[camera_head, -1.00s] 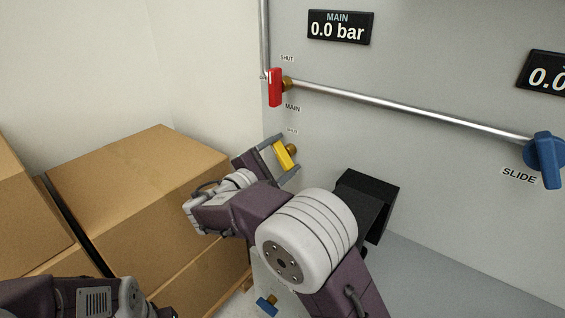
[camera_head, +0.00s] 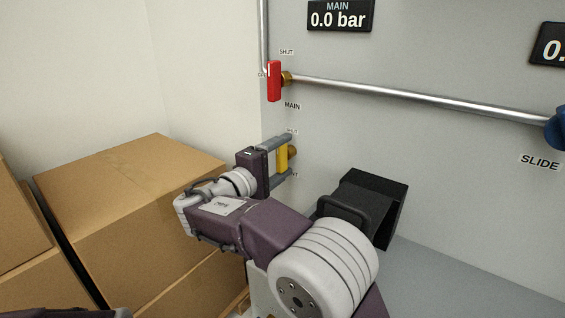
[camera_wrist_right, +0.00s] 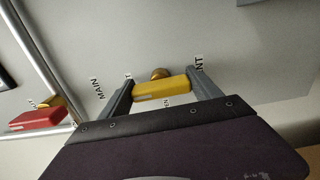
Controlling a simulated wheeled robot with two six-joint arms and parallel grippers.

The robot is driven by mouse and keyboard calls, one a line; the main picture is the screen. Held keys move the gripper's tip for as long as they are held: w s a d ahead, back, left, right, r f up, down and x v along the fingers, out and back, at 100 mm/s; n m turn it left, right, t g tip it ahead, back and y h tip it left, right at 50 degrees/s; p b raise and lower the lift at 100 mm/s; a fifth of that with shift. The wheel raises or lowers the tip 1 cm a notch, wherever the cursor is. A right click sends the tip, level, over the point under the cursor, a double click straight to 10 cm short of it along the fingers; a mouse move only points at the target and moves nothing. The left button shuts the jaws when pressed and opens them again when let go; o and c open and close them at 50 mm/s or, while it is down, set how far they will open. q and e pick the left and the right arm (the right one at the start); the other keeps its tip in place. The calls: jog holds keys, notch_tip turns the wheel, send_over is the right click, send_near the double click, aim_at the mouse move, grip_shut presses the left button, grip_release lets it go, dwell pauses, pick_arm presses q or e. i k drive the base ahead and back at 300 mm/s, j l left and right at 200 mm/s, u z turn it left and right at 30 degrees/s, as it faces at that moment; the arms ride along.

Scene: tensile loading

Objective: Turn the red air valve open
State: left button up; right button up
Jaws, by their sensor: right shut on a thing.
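The red valve handle (camera_head: 274,82) stands upright on a brass stem at the pipe's left end, with "SHUT" above it and "MAIN" below. It also shows at the left of the right wrist view (camera_wrist_right: 38,120). My right gripper (camera_head: 283,160) is below the red handle, apart from it. It is shut on a yellow valve handle (camera_head: 282,157), with one finger at each end. The wrist view shows the yellow handle (camera_wrist_right: 162,91) between both fingers, its brass stem behind. My left gripper is out of view.
The main gauge (camera_head: 340,16) reads 0.0 bar. A metal pipe (camera_head: 420,98) runs right to a blue valve handle (camera_head: 558,130) labelled "SLIDE". A black box-like bracket (camera_head: 388,215) juts from the wall right of my right arm. Cardboard boxes (camera_head: 130,190) fill the left.

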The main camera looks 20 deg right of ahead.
aim_at(277, 79)
jog(key=k+j, duration=0.2)
jog(key=j, duration=0.2)
jog(key=k+j, duration=0.2)
jog(key=j, duration=0.2)
jog(key=k+j, duration=0.25)
jog(key=j, duration=0.15)
